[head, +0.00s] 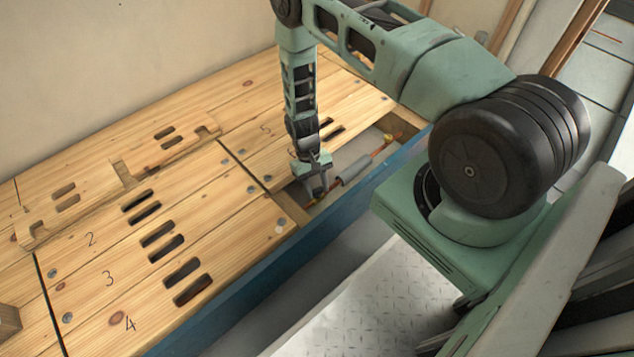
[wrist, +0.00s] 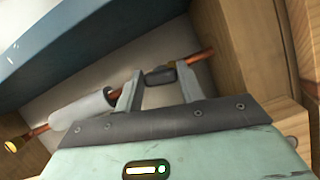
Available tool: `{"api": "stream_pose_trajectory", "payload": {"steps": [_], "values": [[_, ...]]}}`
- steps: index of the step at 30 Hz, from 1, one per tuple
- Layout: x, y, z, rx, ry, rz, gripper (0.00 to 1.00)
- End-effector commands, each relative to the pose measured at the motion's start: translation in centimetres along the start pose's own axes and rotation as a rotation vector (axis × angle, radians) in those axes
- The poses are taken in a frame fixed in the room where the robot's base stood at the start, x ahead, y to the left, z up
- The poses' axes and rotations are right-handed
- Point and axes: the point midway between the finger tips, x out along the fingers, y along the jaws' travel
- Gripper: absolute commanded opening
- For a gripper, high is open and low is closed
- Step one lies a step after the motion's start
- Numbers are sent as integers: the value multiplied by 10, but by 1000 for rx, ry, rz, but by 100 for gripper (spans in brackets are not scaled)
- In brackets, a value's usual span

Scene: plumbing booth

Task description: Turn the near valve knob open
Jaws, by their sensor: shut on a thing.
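My gripper (head: 316,197) reaches down into the open floor cavity, over a pipe. In the wrist view, its two fingers (wrist: 160,76) stand either side of a dark valve knob (wrist: 160,75) on the copper pipe (wrist: 196,56) and are shut on it. The knob's lower part and the exact finger contact are partly hidden. In the head view the gripper covers the knob. A grey insulation sleeve (head: 354,170) wraps the pipe beside the gripper; it also shows in the wrist view (wrist: 80,110).
Wooden floorboards (head: 195,215) with slots and painted numbers lie left of the cavity. A blue beam (head: 270,257) bounds its near side. A yellow fitting (head: 389,138) ends the pipe at the far end, and wooden joists stand close to the gripper.

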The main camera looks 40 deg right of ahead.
Motion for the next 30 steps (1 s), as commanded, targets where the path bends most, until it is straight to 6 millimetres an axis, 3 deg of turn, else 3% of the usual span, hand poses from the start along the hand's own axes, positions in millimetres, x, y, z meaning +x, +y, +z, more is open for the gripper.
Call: {"api": "stream_pose_trajectory", "payload": {"steps": [12, 30], "values": [[-1, -1, 0, -195, 1, 81, 15], [0, 0, 0, -228, 1, 95, 15]]}}
